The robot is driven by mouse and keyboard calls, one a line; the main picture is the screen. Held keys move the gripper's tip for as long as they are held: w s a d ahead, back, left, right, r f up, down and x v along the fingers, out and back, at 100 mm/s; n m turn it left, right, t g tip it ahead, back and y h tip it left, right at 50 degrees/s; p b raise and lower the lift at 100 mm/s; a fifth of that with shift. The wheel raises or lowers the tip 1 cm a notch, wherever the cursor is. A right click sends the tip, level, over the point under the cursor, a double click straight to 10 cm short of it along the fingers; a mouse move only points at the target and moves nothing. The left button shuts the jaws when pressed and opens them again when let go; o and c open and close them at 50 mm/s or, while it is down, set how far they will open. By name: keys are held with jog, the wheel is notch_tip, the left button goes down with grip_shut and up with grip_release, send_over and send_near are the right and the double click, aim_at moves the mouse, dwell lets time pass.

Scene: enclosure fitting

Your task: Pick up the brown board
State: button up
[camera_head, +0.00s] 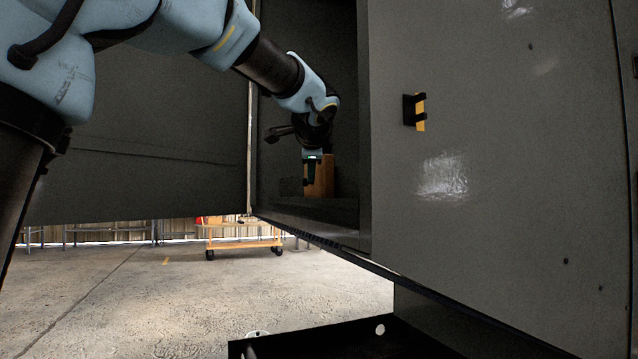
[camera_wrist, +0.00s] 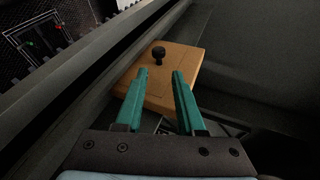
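The brown board (camera_wrist: 180,62) shows in the wrist view as a flat brown piece with a black knob (camera_wrist: 158,54) on its face. In the head view the board (camera_head: 322,178) stands inside the dark cabinet, partly hidden behind my gripper. My gripper (camera_wrist: 159,74) is open, with its two green fingers apart and nothing between them. The fingertips overlap the board's near part in the wrist view, with the knob just beyond them. I cannot tell whether they touch it. In the head view my gripper (camera_head: 312,172) is in the cabinet opening in front of the board.
The grey cabinet (camera_head: 500,150) has a side wall close to the right of my arm and a bottom ledge (camera_head: 310,212) below. A black and yellow latch (camera_head: 414,111) sits on its outer panel. A yellow cart (camera_head: 243,240) stands on the concrete floor behind.

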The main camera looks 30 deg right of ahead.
jog(key=x, duration=0.4)
jog(key=p+x, duration=0.1)
jog(key=shift+w+a+f, duration=0.1)
jog(key=shift+w+f, duration=0.15)
jog(key=shift+w, duration=0.15)
grip_shut()
